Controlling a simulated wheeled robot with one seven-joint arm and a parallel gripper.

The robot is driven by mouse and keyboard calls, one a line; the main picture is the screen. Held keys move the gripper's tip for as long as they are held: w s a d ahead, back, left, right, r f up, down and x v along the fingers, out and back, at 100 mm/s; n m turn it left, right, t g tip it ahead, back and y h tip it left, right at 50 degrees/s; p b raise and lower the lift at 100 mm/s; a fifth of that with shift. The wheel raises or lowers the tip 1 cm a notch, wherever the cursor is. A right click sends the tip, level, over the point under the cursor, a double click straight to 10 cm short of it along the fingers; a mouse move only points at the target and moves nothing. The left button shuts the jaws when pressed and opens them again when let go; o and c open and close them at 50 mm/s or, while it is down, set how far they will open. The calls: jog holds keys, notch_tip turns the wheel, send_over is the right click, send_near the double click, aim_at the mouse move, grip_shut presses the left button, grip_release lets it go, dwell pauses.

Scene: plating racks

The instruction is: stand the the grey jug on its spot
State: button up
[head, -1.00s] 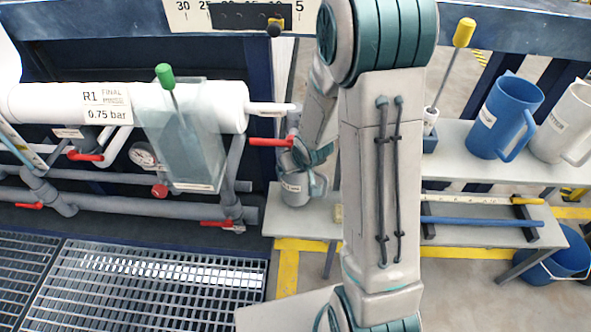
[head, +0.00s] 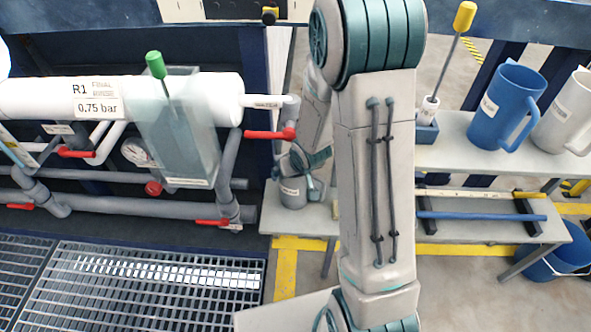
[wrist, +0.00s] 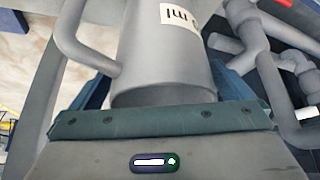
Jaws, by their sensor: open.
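The grey jug (head: 293,193) stands upright, as far as I can see, at the left end of a low grey bench. In the wrist view the grey jug (wrist: 165,55) fills the middle, with its handle on the left and a white label near the top. My gripper (head: 306,172) is at the jug in the head view, partly hidden by my arm. In the wrist view its dark blue fingers show on both sides of the jug's body. The jaws are open around the jug. I cannot make out a marked spot.
A blue jug (head: 506,108) and a pale jug (head: 566,112) stand on the upper shelf at right. A red-handled valve (head: 270,134) and grey pipes are close left of my gripper. A clear tank (head: 180,130) hangs further left. A blue bucket (head: 557,262) stands at lower right.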

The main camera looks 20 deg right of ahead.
jog(key=p+v, duration=0.6)
jog(key=v, duration=0.6)
jog(key=shift+r, duration=0.15)
dwell(0.7)
